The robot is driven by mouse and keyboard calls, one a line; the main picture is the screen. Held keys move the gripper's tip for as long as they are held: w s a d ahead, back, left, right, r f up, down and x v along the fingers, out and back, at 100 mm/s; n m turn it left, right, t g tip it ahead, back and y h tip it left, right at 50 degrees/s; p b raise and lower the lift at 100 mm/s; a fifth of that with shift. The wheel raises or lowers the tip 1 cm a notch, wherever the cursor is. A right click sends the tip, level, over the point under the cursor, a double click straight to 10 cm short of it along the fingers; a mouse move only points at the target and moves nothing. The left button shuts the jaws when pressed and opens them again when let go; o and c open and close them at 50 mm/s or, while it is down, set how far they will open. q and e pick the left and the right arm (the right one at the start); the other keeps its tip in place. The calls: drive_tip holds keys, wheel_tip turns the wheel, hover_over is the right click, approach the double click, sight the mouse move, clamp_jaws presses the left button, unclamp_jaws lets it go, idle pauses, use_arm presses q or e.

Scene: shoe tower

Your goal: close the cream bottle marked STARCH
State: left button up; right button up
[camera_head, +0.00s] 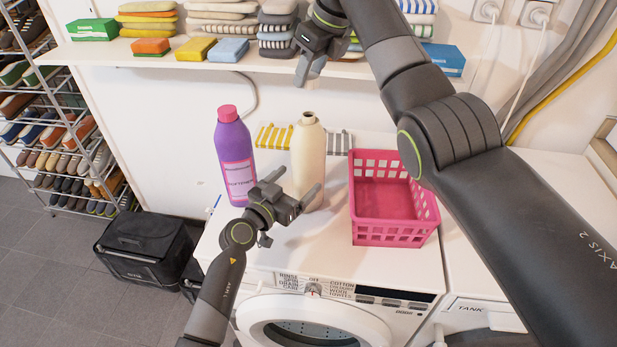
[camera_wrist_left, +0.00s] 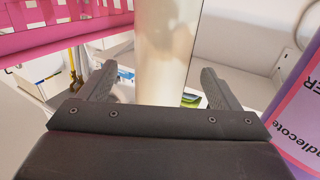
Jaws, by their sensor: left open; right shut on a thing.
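The cream bottle (camera_head: 308,160) stands upright on the washing machine, its neck bare with no cap on it. No STARCH marking shows on the side I see. My left gripper (camera_head: 295,184) is open low at the bottle, one finger on either side of it. In the left wrist view the cream bottle (camera_wrist_left: 167,50) rises between the open fingers of the left gripper (camera_wrist_left: 158,82), with gaps at both sides. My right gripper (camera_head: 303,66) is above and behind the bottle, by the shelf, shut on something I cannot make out.
A purple bottle (camera_head: 233,155) with a pink cap stands left of the cream bottle. A pink basket (camera_head: 394,235) stands to its right. Striped cloths (camera_head: 273,137) lie behind. The shelf (camera_head: 150,55) above holds folded towels and boxes. The washer top's front is clear.

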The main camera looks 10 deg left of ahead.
use_arm(q)
drive_tip(key=shift+x, duration=2.85)
drive_tip(key=shift+c, duration=0.3)
drive_tip(key=c, duration=1.4)
use_arm(e)
hover_over(310, 115)
drive_tip(key=shift+f, duration=2.5)
